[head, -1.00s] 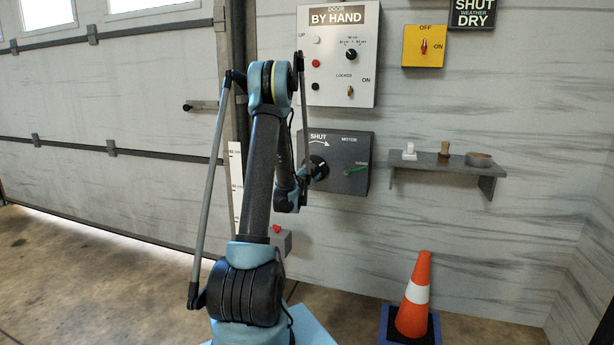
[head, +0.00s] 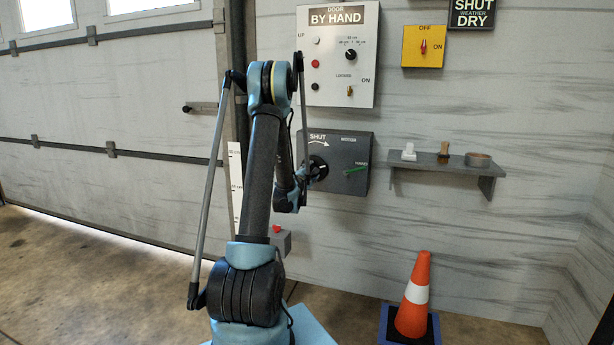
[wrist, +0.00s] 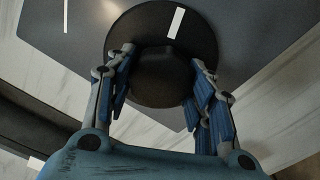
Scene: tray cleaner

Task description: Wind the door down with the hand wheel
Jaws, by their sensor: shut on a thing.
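The grey door (head: 110,90) fills the left of the head view, with a thin bright strip of light under its lower edge. The black round hand wheel (head: 319,168) is on the dark grey box (head: 335,150) marked SHUT with an arrow. The wheel is partly hidden by my arm. In the wrist view the wheel (wrist: 145,20) shows a white mark near its top right. My gripper (wrist: 163,75) is shut on the wheel's raised black knob, with one finger on each side.
A green lever (head: 357,169) on the box points at HAND. Above is the white BY HAND panel (head: 335,80); right of it, a yellow switch box (head: 424,46). A shelf (head: 440,170) with small items and an orange cone (head: 414,300) stand to the right. A height scale (head: 235,190) is beside the door.

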